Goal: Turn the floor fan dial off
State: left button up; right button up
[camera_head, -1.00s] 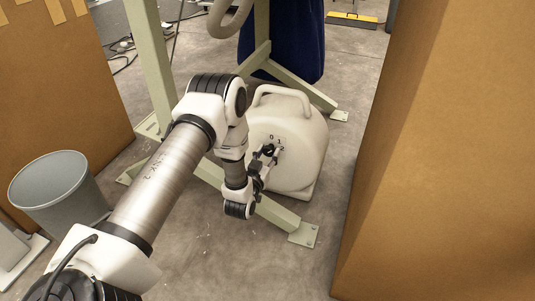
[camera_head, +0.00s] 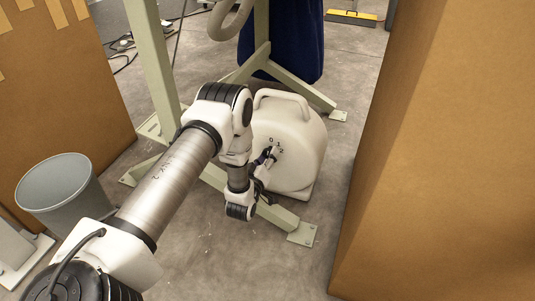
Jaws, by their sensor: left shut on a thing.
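The floor fan (camera_head: 305,150) is a cream, rounded housing with a top handle, standing on the concrete floor in the middle of the head view. Its face carries the marks 0, 1 and 2 around a small dark dial (camera_head: 268,151). My left gripper (camera_head: 267,158) reaches the dial from the lower left and is shut on it. The fingers cover most of the dial, so I cannot tell which mark it points to. My right gripper is not in view.
A pale green metal frame (camera_head: 155,70) stands around the fan, with a foot plate (camera_head: 302,233) in front. Large cardboard boxes stand at the left (camera_head: 65,100) and right (camera_head: 440,160). A grey bin (camera_head: 65,190) stands at the left.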

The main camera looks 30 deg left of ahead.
pick_arm(q)
jog(key=shift+n, duration=0.7)
jog(key=o, duration=1.1)
jog(key=shift+o, duration=0.2)
jog(key=v, duration=0.7)
jog(key=shift+s, duration=0.25)
